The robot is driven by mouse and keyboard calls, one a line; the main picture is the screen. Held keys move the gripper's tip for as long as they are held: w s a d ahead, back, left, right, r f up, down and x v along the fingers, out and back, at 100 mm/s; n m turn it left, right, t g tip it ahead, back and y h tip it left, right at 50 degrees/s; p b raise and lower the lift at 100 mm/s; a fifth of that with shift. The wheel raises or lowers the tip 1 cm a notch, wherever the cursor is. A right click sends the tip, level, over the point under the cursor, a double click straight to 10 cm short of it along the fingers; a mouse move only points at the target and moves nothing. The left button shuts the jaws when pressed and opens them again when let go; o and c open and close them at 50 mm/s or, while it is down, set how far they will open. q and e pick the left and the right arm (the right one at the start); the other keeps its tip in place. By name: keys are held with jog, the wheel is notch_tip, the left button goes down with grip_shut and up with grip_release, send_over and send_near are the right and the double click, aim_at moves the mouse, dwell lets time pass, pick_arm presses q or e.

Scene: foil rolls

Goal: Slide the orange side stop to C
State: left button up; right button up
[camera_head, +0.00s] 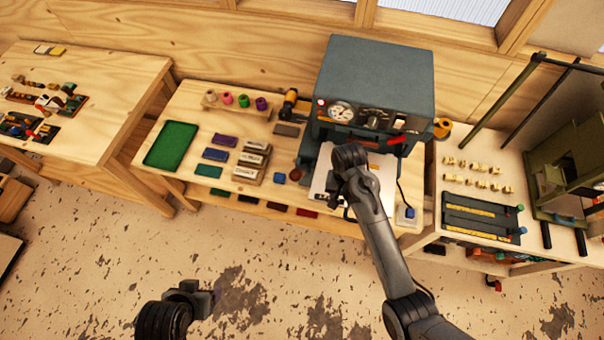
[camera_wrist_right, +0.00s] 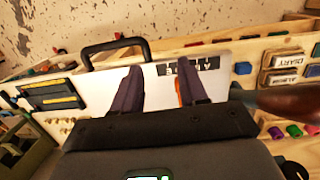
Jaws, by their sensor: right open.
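The white plate (camera_head: 319,184) of the grey press lies at the front of the middle bench. In the right wrist view, the plate (camera_wrist_right: 157,73) has a dark lettered strip (camera_wrist_right: 190,67) whose letters are too small to read surely. My right gripper (camera_head: 337,196) is over the plate. In its wrist view my right gripper (camera_wrist_right: 158,77) is open, its two fingers apart. A sliver of orange, perhaps the orange side stop (camera_wrist_right: 178,92), shows at the inner edge of the right-hand finger, which mostly hides it. My left gripper (camera_head: 201,296) is low over the floor, its jaws unclear.
The grey press (camera_head: 377,82) with a gauge stands behind the plate. A black handle (camera_wrist_right: 115,47) arches beside the plate. Labelled blocks (camera_head: 252,160), coloured bars and a green tray (camera_head: 171,145) lie to the left. Another bench with a dark rack (camera_head: 480,217) stands right.

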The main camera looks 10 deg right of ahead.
jog(key=w+r+t, duration=0.1)
jog(key=w+r, duration=0.4)
jog(key=r, duration=0.1)
pick_arm(q)
jog(key=shift+s+d+r+p, duration=0.15)
jog(key=shift+d+r+p, duration=0.05)
jog(key=shift+r+p, duration=0.35)
jog(key=shift+s+d+r+p, duration=0.15)
jog(key=shift+d+r+p, duration=0.05)
jog(key=shift+r+p, duration=0.35)
pick_arm(e)
notch_tip(320, 180, down, 10)
jog(key=shift+f, duration=0.1)
pick_arm(q)
jog(key=shift+d, duration=0.1)
pick_arm(e)
grip_shut()
